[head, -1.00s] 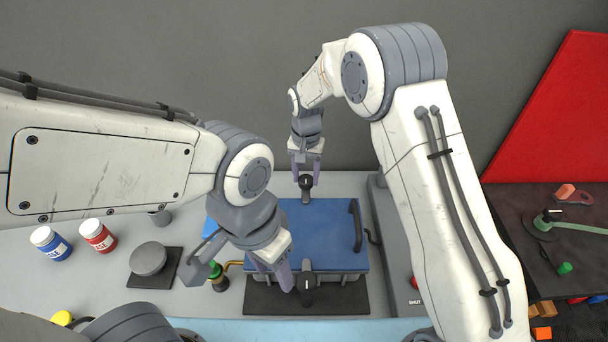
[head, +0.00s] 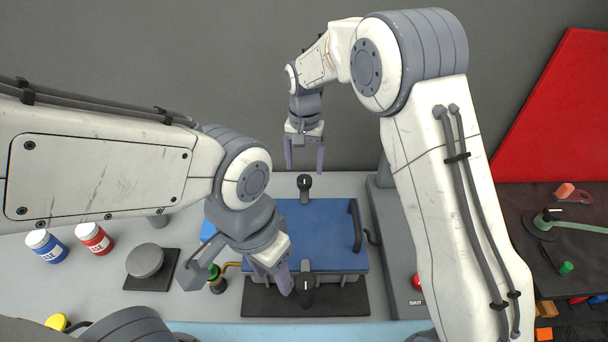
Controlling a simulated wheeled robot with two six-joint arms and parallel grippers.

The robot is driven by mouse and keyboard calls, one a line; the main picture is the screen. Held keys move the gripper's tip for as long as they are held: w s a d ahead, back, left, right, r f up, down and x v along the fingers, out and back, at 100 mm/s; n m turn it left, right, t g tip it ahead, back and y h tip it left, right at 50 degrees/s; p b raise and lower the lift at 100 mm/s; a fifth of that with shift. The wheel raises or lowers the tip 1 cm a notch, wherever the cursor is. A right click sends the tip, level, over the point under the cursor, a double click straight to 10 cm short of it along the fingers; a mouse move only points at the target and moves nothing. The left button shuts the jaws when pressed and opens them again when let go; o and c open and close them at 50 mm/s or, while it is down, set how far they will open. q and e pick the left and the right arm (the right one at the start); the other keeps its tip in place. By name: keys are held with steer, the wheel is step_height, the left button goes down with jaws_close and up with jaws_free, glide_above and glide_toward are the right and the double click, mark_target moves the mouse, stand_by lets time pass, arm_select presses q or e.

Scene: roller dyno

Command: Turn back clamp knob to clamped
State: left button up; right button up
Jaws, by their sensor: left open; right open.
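The back clamp knob (head: 304,183) is black with a pale line on top and sits at the far edge of the blue lid (head: 325,238). My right gripper (head: 304,172) is open and empty, its fingers spread just above and behind that knob, apart from it. A second black knob (head: 305,284) stands at the lid's front edge. My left gripper (head: 281,290) is beside its left side, its fingertips close to it; I cannot tell whether they touch. The lid has a dark handle (head: 355,226) on its right.
A blue jar (head: 47,246), a red jar (head: 95,238) and a grey round weight (head: 145,261) stand at the left. A brass fitting with a green top (head: 215,276) is near my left gripper. A red button (head: 417,281) sits right of the lid. A dark bench (head: 520,225) holds small parts.

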mark_target(305, 179)
step_height(305, 179, up, 6)
steer(key=shift+f+b, duration=0.1)
steer(key=shift+b, duration=0.25)
